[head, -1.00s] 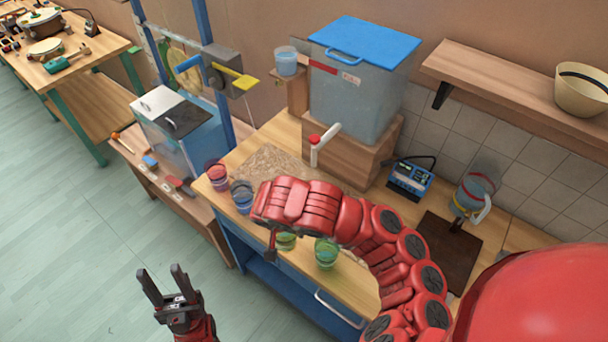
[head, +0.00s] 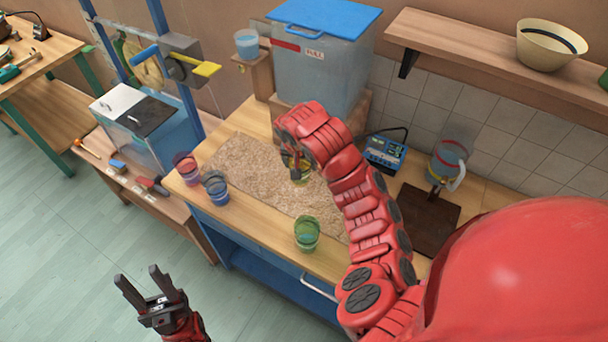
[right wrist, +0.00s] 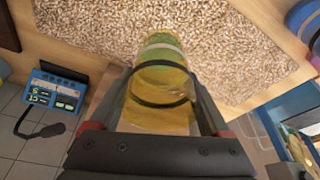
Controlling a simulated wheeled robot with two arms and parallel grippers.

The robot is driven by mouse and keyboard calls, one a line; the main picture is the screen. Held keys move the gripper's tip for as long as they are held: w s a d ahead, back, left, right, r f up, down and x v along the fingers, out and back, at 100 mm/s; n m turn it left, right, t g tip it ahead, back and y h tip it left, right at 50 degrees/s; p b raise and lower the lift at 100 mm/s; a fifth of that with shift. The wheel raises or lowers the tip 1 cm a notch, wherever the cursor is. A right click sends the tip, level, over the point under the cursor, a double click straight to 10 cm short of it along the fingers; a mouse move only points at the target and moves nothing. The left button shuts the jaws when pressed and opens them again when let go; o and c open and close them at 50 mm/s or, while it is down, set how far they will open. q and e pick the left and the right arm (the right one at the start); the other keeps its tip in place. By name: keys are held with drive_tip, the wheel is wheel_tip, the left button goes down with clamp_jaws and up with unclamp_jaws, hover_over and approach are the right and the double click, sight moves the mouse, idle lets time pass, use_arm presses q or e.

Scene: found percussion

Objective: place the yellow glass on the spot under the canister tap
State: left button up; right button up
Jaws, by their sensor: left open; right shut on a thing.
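The yellow glass (head: 303,174) is gripped by my right gripper (head: 296,160) over the tan mat (head: 245,170), in front of the canister (head: 318,75). In the right wrist view the yellow glass (right wrist: 160,85) stands between the two fingers; I cannot tell whether it touches the mat. The canister is clear with a blue lid and sits on a wooden block. My right arm hides its tap, and I cannot make out the spot below it. My left gripper (head: 137,284) is open and empty over the floor, away from the bench.
A pink glass (head: 186,168) and a blue glass (head: 216,188) stand left on the bench, and a green glass (head: 307,235) at the mat's front. A blue device (head: 385,153) and a jug (head: 449,160) stand to the right. A shelf (head: 480,60) is above.

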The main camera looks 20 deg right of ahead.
drive_tip(key=shift+w+d, duration=0.6)
drive_tip(key=shift+d, duration=0.15)
drive_tip(key=shift+s+a+f+p, duration=0.15)
drive_tip(key=shift+f+p, duration=0.35)
drive_tip(key=shift+f, duration=0.35)
drive_tip(key=shift+f+p, duration=1.1)
drive_tip(key=shift+f, duration=0.8)
drive_tip(key=shift+f+p, duration=0.5)
drive_tip(key=shift+d+f, duration=0.2)
drive_tip(key=shift+f, duration=0.15)
drive_tip(key=o, duration=1.4)
drive_tip(key=shift+o, duration=0.2)
drive_tip(key=shift+r, duration=0.2)
